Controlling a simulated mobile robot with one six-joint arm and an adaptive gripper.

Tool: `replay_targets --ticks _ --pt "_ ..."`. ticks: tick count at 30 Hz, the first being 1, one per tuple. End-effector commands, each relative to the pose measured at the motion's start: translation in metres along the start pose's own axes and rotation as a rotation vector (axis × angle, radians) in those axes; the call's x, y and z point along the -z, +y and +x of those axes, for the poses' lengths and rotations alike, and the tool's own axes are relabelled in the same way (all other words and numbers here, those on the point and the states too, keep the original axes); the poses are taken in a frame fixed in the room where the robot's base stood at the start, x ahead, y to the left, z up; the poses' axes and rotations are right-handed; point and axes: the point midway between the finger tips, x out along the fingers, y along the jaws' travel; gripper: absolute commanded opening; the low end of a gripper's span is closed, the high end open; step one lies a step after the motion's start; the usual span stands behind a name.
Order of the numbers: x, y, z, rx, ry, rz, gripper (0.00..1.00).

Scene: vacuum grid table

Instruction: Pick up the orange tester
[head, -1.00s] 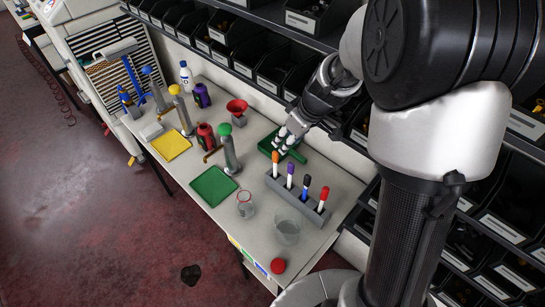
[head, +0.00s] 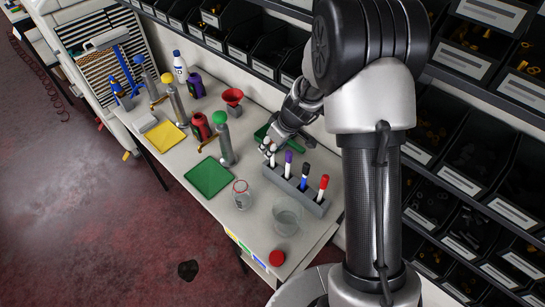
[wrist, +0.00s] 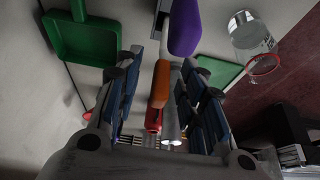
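The orange tester (wrist: 160,84) shows in the wrist view between the two fingers of my gripper (wrist: 158,98), with a gap visible on its right side. In the head view my gripper (head: 268,152) is at the far left end of the grey rack (head: 316,206) and hides the tester's orange top. The fingers look open around the tester; I cannot tell whether either touches it. The purple tester (head: 288,163) stands beside it in the rack and shows large in the wrist view (wrist: 183,28).
A blue tester (head: 304,177) and a red tester (head: 322,188) stand further along the rack. A green scoop (wrist: 82,38) lies behind the gripper. Clear beakers (head: 287,217) stand in front. Bins (head: 250,38) line the back shelf.

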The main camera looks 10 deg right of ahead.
Motion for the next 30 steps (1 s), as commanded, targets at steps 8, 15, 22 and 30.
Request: replay_targets --ticks 8,15,22,30 --pt "0.0001 0.0000 0.0019 0.000 0.000 0.000 0.35" --pt "0.0000 0.0000 0.0017 0.000 0.000 0.000 0.19" --pt "0.0000 0.0000 0.0017 0.000 0.000 0.000 0.04" --pt "0.0003 0.0000 0.0013 0.000 0.000 0.000 0.01"
